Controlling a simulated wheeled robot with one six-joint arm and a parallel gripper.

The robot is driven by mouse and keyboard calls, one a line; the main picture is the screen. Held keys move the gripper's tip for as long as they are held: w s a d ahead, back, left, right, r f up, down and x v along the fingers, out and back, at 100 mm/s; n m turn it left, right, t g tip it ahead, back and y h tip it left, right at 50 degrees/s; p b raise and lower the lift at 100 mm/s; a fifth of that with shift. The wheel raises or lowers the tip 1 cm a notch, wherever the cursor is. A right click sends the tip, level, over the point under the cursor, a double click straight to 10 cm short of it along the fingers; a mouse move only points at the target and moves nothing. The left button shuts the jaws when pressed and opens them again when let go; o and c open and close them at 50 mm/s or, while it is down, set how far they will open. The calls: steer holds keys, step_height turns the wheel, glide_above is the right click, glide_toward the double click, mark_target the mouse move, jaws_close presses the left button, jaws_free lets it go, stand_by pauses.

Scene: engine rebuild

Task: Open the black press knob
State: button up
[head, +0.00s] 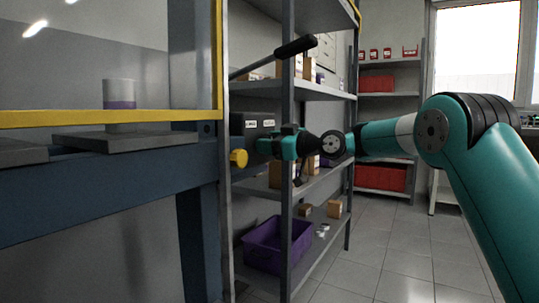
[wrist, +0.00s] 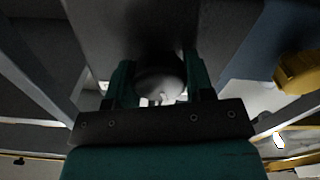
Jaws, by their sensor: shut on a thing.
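The black press knob (wrist: 160,78) is a dark rounded shape between the two jaws in the wrist view, in front of a dark box face. My gripper (head: 270,146) reaches in from the right to the side of the press, and in the wrist view its teal fingers (wrist: 160,85) stand on both sides of the knob, shut on it. In the head view the knob cannot be made out clearly behind the fingers. The dark box (head: 255,124) with two small white labels sits just above and behind the gripper.
A yellow knob (head: 238,158) sticks out just left of my gripper and also shows in the wrist view (wrist: 298,72). A lever with a black grip (head: 296,47) slants above. A shelf rack with a purple bin (head: 277,243) stands behind. The tiled floor (head: 395,245) at right is clear.

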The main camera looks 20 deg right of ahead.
steer(key=shift+f+n+b, duration=0.1)
steer(key=shift+n+b, duration=0.4)
steer(key=shift+n, duration=0.1)
steer(key=o, duration=0.9)
steer(key=p+v, duration=0.1)
steer(key=v, duration=1.6)
steer(key=shift+s+d, duration=0.1)
steer(key=shift+s, duration=0.05)
